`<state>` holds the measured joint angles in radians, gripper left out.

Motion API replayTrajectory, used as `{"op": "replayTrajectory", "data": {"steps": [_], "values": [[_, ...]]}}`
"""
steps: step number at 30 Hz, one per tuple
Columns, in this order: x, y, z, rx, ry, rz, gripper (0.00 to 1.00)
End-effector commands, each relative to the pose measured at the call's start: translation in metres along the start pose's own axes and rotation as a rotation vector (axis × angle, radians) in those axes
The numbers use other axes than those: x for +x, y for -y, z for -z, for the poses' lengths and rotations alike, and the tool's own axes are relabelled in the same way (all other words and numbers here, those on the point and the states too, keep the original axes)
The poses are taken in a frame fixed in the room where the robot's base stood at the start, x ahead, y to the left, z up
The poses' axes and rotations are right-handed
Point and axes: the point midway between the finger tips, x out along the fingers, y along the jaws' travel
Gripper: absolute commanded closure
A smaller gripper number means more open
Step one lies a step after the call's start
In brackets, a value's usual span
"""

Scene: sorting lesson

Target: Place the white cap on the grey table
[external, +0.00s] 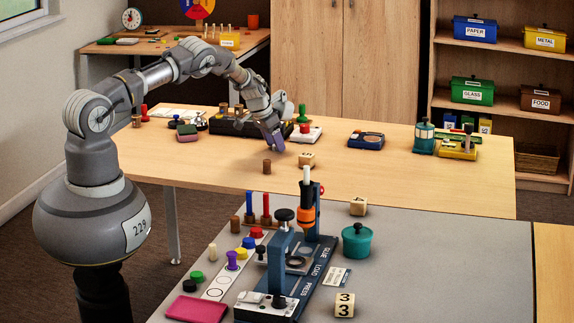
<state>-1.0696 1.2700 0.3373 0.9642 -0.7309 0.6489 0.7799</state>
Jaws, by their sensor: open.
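My gripper (276,143), with purplish fingers, is open and points down above the wooden table, behind the grey table (440,262). Nothing shows between its fingers. I cannot make out a thing that is clearly a white cap. A white-based piece with a red knob (306,134) lies on the wooden table just right of my gripper.
A brown cylinder (267,166) and a wooden number block (307,159) stand near my gripper. The glue load press (290,262), a teal pot (356,240) and several coloured caps occupy the grey table. Its right part is clear.

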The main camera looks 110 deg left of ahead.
Motion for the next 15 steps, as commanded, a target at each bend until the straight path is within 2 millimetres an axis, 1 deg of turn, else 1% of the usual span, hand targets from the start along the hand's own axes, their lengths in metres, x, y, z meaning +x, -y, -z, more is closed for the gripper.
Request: {"op": "replayTrajectory", "data": {"steps": [3,5,15], "values": [[-0.005,0.000,0.002,0.001,0.000,0.000,0.48],[-0.014,0.000,0.003,0.000,-0.001,0.000,0.48],[-0.092,0.000,0.003,-0.002,-0.002,0.000,0.48]]}}
